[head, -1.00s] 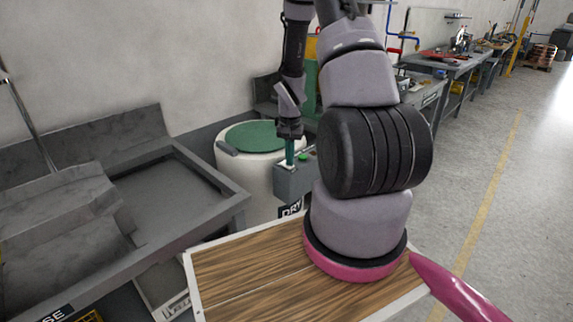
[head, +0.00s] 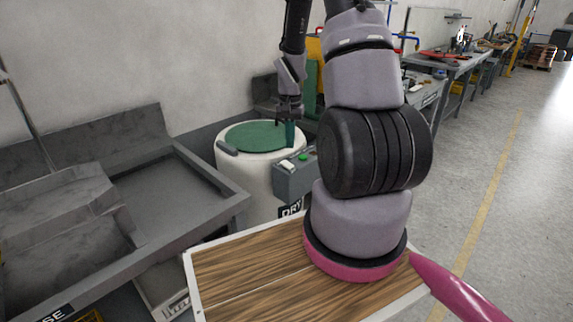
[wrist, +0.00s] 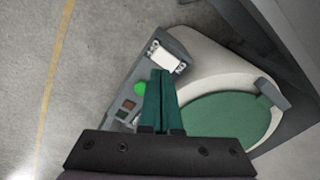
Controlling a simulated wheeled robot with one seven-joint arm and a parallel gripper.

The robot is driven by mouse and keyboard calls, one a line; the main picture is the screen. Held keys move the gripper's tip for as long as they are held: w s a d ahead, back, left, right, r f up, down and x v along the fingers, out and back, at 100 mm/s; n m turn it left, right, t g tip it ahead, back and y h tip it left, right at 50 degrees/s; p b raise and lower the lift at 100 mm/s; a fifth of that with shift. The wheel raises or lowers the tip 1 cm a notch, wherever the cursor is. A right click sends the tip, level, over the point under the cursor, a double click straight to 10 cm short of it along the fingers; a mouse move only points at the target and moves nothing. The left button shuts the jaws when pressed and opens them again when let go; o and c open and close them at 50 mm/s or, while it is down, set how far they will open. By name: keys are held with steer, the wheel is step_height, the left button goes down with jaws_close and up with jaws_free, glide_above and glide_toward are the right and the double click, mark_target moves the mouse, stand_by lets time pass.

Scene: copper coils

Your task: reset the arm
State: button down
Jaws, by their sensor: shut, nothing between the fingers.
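My gripper (head: 290,134) hangs from my arm in the head view, pointing down in front of the round white machine, with its green fingers shut and empty. In the wrist view the two green fingers (wrist: 161,100) lie together, tips close in the picture to the grey control box. I cannot tell the exact gap between the fingertips and the box. My arm's lower links stand on a wood-topped base, also mine.
The white machine (head: 258,172) has a green lid (head: 255,136) and a grey control box (head: 295,180) with a green button (head: 303,156) and a white switch (wrist: 163,57). A grey sink bench (head: 165,195) stands at left. Workbenches (head: 440,65) line the wall; the floor at right is clear.

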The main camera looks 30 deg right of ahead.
steer(key=shift+r, duration=0.1)
stand_by(0.4)
steer(key=s+a+r+n+t, duration=0.1)
steer(key=s+a+r+t, duration=0.15)
steer(key=r, duration=0.85)
steer(key=s+a+r+t, duration=0.15)
steer(key=a+r, duration=0.25)
steer(key=r, duration=0.6)
steer(key=s+a+r+n+t+y, duration=0.1)
steer(key=s+a+r, duration=0.2)
steer(key=s+r, duration=0.4)
steer(key=s+a+r+n+t+y, duration=0.1)
steer(key=s+a+r+t, duration=0.1)
steer(key=s+r, duration=0.5)
steer(key=shift+s+a+n, duration=0.4)
steer(key=shift+s+a, duration=0.4)
steer(key=shift+a, duration=0.1)
